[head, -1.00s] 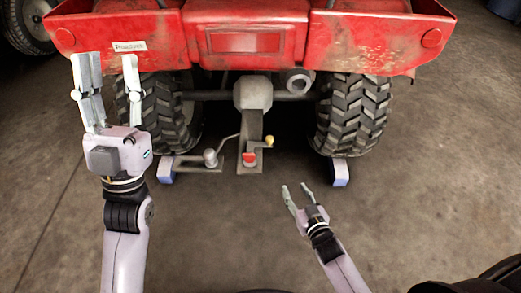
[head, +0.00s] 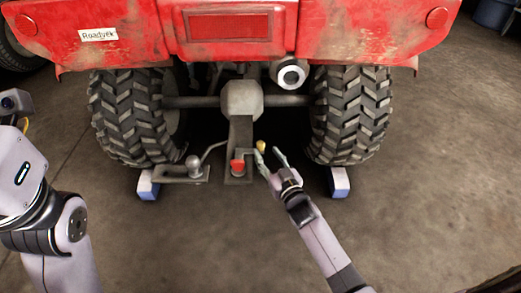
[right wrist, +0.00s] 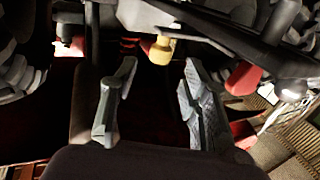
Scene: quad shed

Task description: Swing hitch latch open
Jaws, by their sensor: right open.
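The hitch (head: 240,133) hangs below the middle of the red quad's rear. A latch handle with a yellow knob (head: 261,146) sticks out on its right side, and a red piece (head: 238,167) sits at its lower end. My right gripper (head: 269,157) is open beside the hitch, its fingertips close to the knob. In the right wrist view the yellow knob (right wrist: 162,50) shows beyond and between the open fingertips (right wrist: 160,68). I see no clear contact. The red piece also shows there (right wrist: 243,78). My left arm is at the left edge; its fingers are outside the picture.
A tow ball (head: 193,163) on a grey bar lies left of the hitch. Treaded tyres (head: 135,115) and (head: 350,115) stand on both sides, with blue-white blocks (head: 148,184) and (head: 339,182) near them. The concrete floor in front is free.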

